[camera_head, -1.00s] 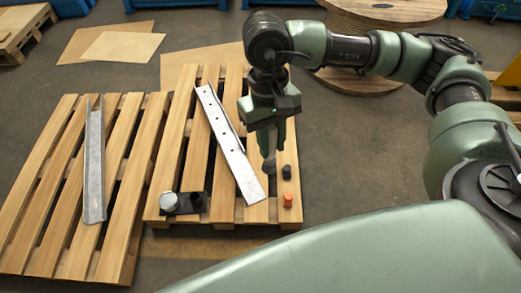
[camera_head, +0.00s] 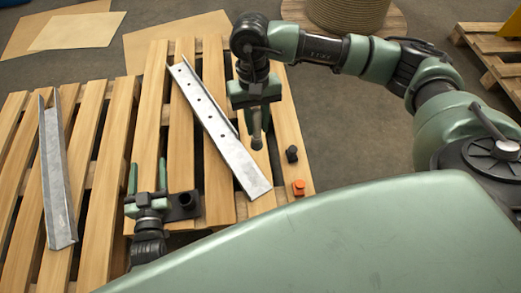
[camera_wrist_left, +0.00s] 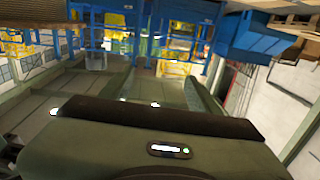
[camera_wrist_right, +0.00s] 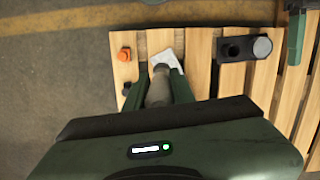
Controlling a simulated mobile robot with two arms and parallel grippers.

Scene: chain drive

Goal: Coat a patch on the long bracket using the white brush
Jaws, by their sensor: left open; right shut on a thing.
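A long metal bracket with a row of holes (camera_head: 215,125) lies slantwise on the right pallet. A plain metal channel (camera_head: 55,180) lies on the left pallet. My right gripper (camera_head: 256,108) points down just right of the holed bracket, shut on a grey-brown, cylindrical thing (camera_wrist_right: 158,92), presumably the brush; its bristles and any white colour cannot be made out. The bracket's near end (camera_wrist_right: 172,60) shows beyond it in the right wrist view. My left gripper (camera_head: 147,175) is open and empty over the right pallet's near left corner.
A black holder with an open cup (camera_head: 185,203) stands beside my left gripper; its round grey-topped part (camera_wrist_right: 262,46) shows in the right wrist view. A black piece (camera_head: 291,154) and an orange piece (camera_head: 299,187) stand on the pallet's right edge. Cardboard sheets (camera_head: 75,30) lie behind.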

